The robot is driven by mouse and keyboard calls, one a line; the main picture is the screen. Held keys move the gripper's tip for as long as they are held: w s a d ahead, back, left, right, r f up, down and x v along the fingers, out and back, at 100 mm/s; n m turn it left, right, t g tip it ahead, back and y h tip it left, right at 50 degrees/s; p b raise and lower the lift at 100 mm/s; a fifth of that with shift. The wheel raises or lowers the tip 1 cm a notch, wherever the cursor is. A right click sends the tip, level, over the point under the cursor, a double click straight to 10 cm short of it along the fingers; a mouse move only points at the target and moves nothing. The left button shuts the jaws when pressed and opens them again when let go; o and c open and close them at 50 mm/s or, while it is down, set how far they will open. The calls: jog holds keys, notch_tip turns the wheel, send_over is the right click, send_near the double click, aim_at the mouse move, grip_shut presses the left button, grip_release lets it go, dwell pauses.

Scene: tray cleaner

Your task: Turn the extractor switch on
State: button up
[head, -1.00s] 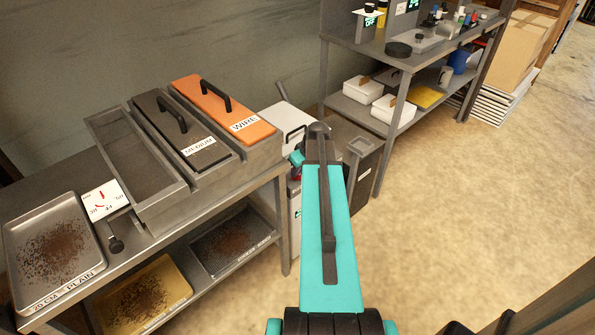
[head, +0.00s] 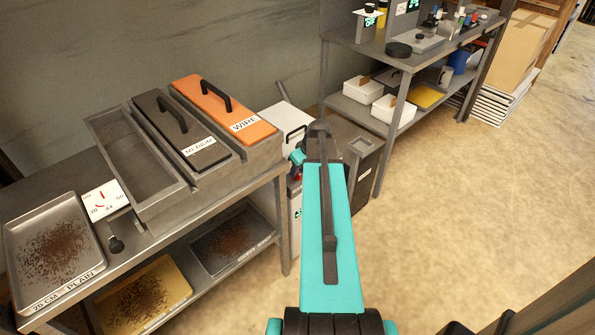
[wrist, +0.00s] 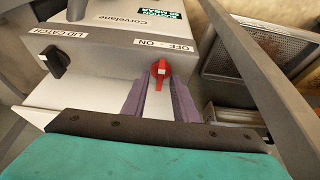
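A red knob (wrist: 160,72) with a pale mark sits on the grey front panel of a machine (wrist: 100,55), beside an OFF - ON label, in the wrist view. A black knob (wrist: 55,62) by a LID CATCH label is to its left. My gripper (wrist: 161,88) is open. Its two purple-grey fingers point at the red knob with a gap between them, one to each side of it. Whether they touch it I cannot tell. In the head view the machine's pale top (head: 287,120) shows behind my arm, which hides the knob and most of the gripper.
A bench (head: 150,240) on the left holds a tray (head: 92,272) and bins with MEDIUM (head: 195,150) and WIRE (head: 225,105) lids. A grey bin (head: 362,146) stands right of the machine. A wire tray (wrist: 268,52) is at the right in the wrist view.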

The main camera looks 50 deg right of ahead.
jog(key=v, duration=1.3)
jog(key=shift+f, duration=0.1)
dwell(0.3)
